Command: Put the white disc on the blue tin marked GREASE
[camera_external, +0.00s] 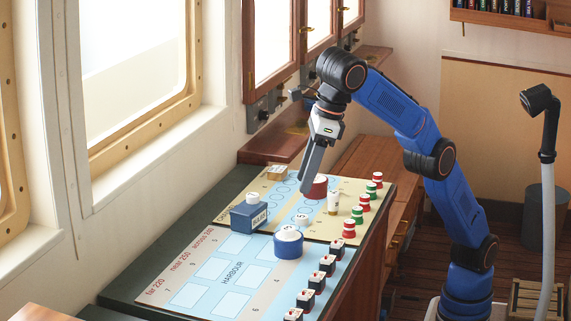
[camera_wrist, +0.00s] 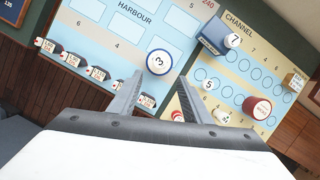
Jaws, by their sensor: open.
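A round blue tin (camera_external: 288,248) stands on the chart board, with a white disc (camera_external: 289,234) marked 3 on its top. The disc also shows in the wrist view (camera_wrist: 159,63). I cannot read GREASE on the tin. Another white disc (camera_external: 302,218), marked 5, lies on the board behind it and shows in the wrist view (camera_wrist: 208,84). A third white disc (camera_wrist: 233,40), marked 7, sits on a blue box (camera_external: 248,218). My gripper (camera_external: 308,188) hangs above the board near the red tin, fingers down. In the wrist view its fingers (camera_wrist: 160,82) are apart, with nothing between them.
A red tin (camera_external: 316,188) and a small upright white piece (camera_external: 334,203) stand on the far half. A small tan block (camera_external: 277,173) is at the far edge. Red, green and black pieces line the right edge. The HARBOUR half (camera_external: 205,270) is largely clear. Windows border the left.

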